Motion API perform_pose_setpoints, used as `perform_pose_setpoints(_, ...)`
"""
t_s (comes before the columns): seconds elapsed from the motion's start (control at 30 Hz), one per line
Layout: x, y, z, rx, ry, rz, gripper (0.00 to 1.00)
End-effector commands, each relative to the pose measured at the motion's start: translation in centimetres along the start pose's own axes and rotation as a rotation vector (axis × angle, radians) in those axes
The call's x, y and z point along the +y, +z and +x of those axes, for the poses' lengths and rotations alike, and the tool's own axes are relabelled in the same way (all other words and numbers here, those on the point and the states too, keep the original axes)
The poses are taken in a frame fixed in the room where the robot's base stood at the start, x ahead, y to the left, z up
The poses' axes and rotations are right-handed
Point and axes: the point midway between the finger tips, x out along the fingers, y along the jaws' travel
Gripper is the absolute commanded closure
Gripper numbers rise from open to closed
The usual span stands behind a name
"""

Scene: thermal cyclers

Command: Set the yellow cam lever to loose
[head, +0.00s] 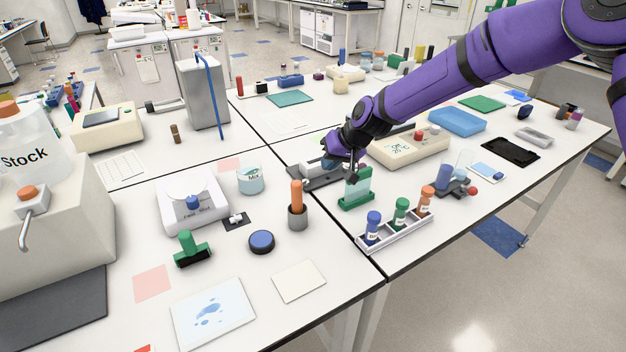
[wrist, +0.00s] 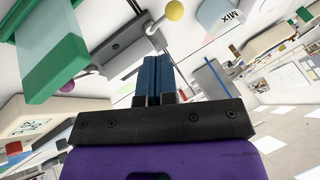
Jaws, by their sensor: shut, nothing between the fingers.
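In the wrist view, the yellow ball knob (wrist: 174,11) of the cam lever is at the top edge, on a short metal arm joined to a dark grey clamp device (wrist: 125,35). My gripper (wrist: 152,58) has its blue fingers pressed together and empty. In that picture the fingertips lie below the yellow knob, with a visible gap between them. In the head view my gripper (head: 328,163) is over the grey device (head: 308,177), behind the green-framed stand. I cannot make out the yellow knob there.
The green stand (head: 356,188) is close beside my gripper; it also shows in the wrist view (wrist: 62,65). A beige instrument (head: 408,150) is to the right. A rack of coloured tubes (head: 395,234) is in front. A Mix beaker (head: 250,181) is to the left.

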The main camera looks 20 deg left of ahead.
Motion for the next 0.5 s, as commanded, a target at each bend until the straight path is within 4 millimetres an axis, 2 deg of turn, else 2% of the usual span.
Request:
perform_pose_setpoints(0.17,0.0,0.0,1.0,-0.001,-0.001,0.0,1.0)
perform_pose_setpoints(0.5,0.0,0.0,6.5,-0.001,0.0,0.001,1.0)
